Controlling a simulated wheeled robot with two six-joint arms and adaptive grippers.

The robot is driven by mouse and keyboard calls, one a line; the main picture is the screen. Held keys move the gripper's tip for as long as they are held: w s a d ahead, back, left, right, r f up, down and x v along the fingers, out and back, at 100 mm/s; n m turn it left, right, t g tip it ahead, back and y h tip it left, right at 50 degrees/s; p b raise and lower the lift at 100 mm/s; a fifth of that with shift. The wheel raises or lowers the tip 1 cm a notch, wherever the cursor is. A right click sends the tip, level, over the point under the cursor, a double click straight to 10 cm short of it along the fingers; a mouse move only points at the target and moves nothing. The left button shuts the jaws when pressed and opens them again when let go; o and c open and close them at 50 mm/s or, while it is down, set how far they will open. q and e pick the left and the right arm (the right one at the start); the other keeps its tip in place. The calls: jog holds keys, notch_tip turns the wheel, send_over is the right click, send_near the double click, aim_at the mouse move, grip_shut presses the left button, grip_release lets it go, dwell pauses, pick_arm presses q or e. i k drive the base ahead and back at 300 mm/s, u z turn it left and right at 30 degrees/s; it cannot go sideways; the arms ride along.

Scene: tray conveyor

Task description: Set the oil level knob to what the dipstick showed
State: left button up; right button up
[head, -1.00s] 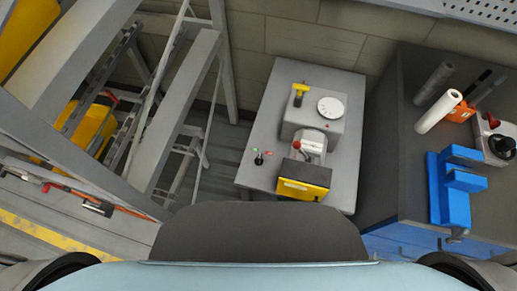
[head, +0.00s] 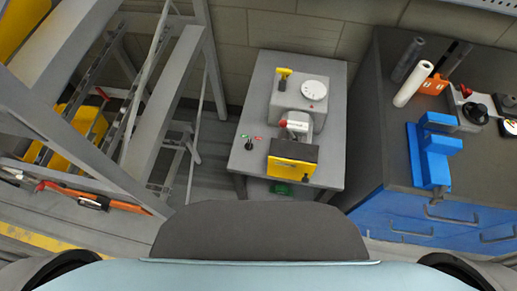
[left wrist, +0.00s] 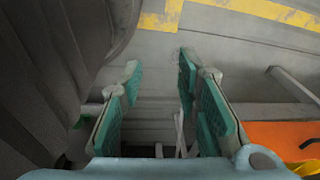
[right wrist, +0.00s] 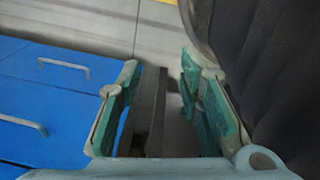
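A grey machine housing (head: 297,103) stands on a small grey table. A yellow-handled dipstick (head: 284,74) stands upright at its back left. A round white dial (head: 314,91) lies on its top; its marks are too small to read, and I cannot tell if it is the oil level knob. A black lever or knob (head: 249,144) with a green and a red mark sits at the table's front left. My left gripper (left wrist: 158,75) is open and empty in the left wrist view. My right gripper (right wrist: 160,75) is open and empty in the right wrist view. Neither gripper shows in the head view.
A yellow and black box (head: 292,162) with a red-tipped part sits at the front of the grey table (head: 262,100). To the right, a blue workbench (head: 390,205) carries a blue vise (head: 432,152) and a white roll (head: 413,83). A grey metal frame (head: 165,90) stands left.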

aim_at(248, 146)
jog(key=z, duration=0.45)
jog(key=k, duration=1.1)
jog(key=z, duration=0.65)
jog(key=i, duration=0.7)
jog(key=u, duration=0.1)
